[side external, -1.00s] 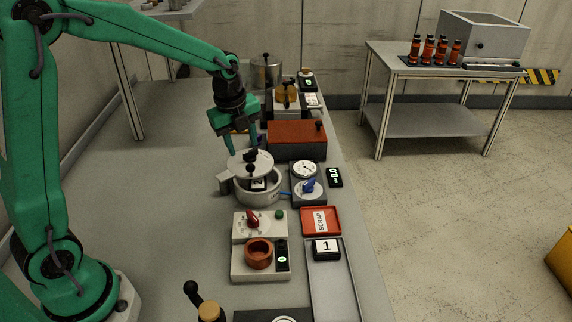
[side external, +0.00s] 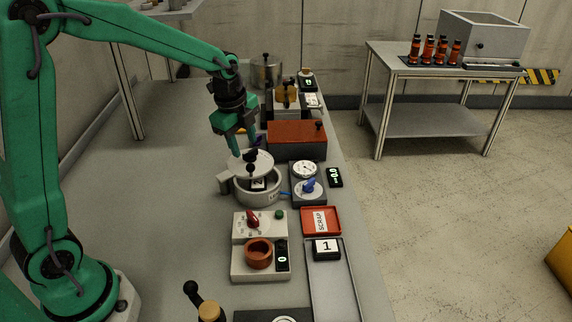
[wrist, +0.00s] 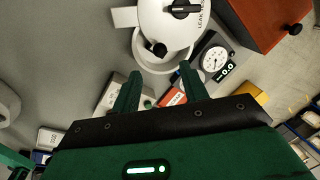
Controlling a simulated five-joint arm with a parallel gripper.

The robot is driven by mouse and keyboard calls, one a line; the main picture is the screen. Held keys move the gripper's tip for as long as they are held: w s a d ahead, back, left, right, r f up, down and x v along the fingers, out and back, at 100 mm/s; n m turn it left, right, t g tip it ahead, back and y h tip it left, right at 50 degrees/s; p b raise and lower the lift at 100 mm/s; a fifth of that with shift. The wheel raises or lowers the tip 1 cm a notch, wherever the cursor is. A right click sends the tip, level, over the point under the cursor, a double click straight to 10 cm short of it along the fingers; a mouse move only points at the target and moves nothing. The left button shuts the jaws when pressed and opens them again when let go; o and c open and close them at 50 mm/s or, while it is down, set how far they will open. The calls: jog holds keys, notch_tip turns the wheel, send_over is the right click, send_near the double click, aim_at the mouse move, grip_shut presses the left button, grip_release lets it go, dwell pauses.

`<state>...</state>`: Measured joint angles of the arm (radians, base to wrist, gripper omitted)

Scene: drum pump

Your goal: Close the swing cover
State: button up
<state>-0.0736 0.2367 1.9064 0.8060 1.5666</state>
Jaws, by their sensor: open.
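The swing cover (side external: 244,168) is a pale round lid with black knobs on top. It sits above a pale round pot (side external: 262,198), shifted toward its far left, so part of the pot's opening with a dark, labelled item inside shows at the front. In the wrist view, the cover (wrist: 160,22) is at the top with a black knob near its lower edge, and the pot rim shows below it. My gripper (side external: 244,148) is open and empty, its fingers pointing down by the cover's far edge. In the wrist view, my gripper (wrist: 160,72) has its fingertips spread below the cover; contact is unclear.
An orange-topped box (side external: 297,135) stands behind and right of the pot. A gauge unit with a blue knob (side external: 308,186) is close on the right. A control box with a red knob (side external: 252,218) and a red scrap tray (side external: 321,221) are in front. The bench left is clear.

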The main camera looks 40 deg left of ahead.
aim_at(250, 165)
jog(key=shift+f, duration=0.1)
jog(key=shift+w+f, duration=0.25)
jog(key=shift+f, duration=1)
jog(key=shift+w+f, duration=0.25)
jog(key=shift+f, duration=1)
jog(key=shift+w+f, duration=0.25)
jog(key=shift+f, duration=1)
grip_shut()
